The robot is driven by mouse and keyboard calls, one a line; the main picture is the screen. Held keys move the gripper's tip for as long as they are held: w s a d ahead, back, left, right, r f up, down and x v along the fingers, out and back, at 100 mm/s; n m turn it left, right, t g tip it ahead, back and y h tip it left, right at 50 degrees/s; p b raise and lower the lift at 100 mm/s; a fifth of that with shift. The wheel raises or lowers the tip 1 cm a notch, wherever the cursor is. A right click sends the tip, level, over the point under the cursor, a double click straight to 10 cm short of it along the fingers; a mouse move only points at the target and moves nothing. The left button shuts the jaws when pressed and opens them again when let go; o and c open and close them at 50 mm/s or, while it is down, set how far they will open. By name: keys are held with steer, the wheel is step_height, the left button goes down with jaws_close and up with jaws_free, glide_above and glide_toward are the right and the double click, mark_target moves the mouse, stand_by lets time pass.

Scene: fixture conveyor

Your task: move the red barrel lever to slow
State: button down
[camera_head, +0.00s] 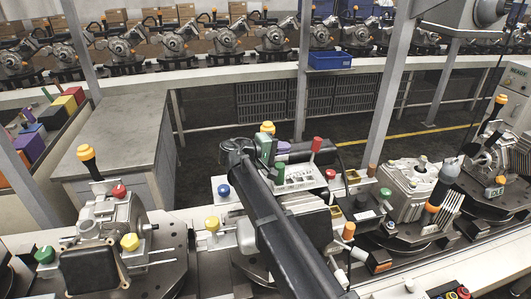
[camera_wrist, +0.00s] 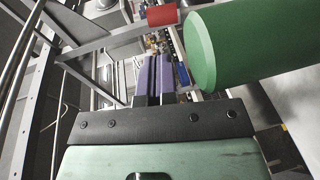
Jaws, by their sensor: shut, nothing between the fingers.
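The red barrel lever (camera_head: 317,145) stands upright in the head view, on the middle fixture, just right of my gripper (camera_head: 284,147). In the wrist view a red barrel (camera_wrist: 163,15) shows beyond my fingertips, at the top. My gripper's purple fingers (camera_wrist: 154,72) are together and empty, and they appear apart from the red barrel. A green barrel (camera_wrist: 245,45) looms large at the right of the wrist view; a green barrel also shows just below my gripper in the head view (camera_head: 278,173). I cannot read any slow mark.
Other knobs crowd the fixture: a blue one (camera_head: 224,190), an orange one (camera_head: 348,231) and a small red one (camera_head: 330,174). A grey machine (camera_head: 408,190) stands to the right. A bare grey bench (camera_head: 115,125) is at the left.

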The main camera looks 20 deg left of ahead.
mark_target(314, 144)
steer(key=b+x, duration=0.1)
steer(key=x, duration=0.8)
steer(key=shift+w+d, duration=0.15)
steer(key=shift+w, duration=0.05)
